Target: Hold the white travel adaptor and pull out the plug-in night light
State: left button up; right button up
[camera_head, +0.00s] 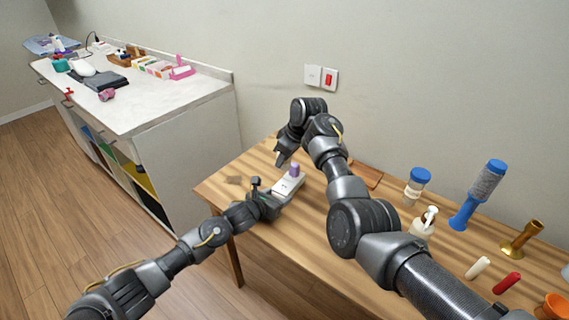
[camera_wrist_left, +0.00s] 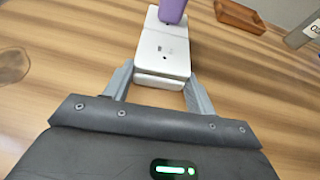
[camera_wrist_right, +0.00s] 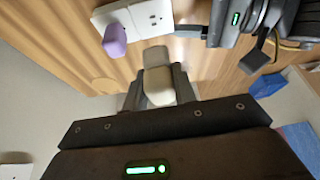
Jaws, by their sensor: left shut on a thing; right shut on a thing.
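The white travel adaptor (camera_head: 287,187) lies near the table's far-left part. My left gripper (camera_head: 270,203) is shut on its near end, one finger on each side in the left wrist view (camera_wrist_left: 163,58). A purple plug-in piece (camera_wrist_right: 115,41) stands in the adaptor's far end. The socket face beside it is bare. My right gripper (camera_head: 281,158) is just behind and left of the adaptor, shut on a cream-white rounded piece (camera_wrist_right: 158,85) that looks like the night light. In the right wrist view that piece is apart from the adaptor. Its prongs are hidden.
A brown wooden tray (camera_head: 366,174) lies behind my right arm. A blue-capped jar (camera_head: 415,188), a pump bottle (camera_head: 424,223), a lint roller (camera_head: 478,195) and a brass piece (camera_head: 521,240) stand to the right. A cluttered white counter (camera_head: 150,105) is left; bare floor lies between.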

jog(key=shift+r, duration=0.3)
pick_arm(q)
jog(key=o, duration=1.1)
jog(key=shift+a, duration=0.1)
jog(key=v, duration=1.2)
jog(key=x, duration=1.2)
pick_arm(e)
jog(key=shift+f, duration=0.35)
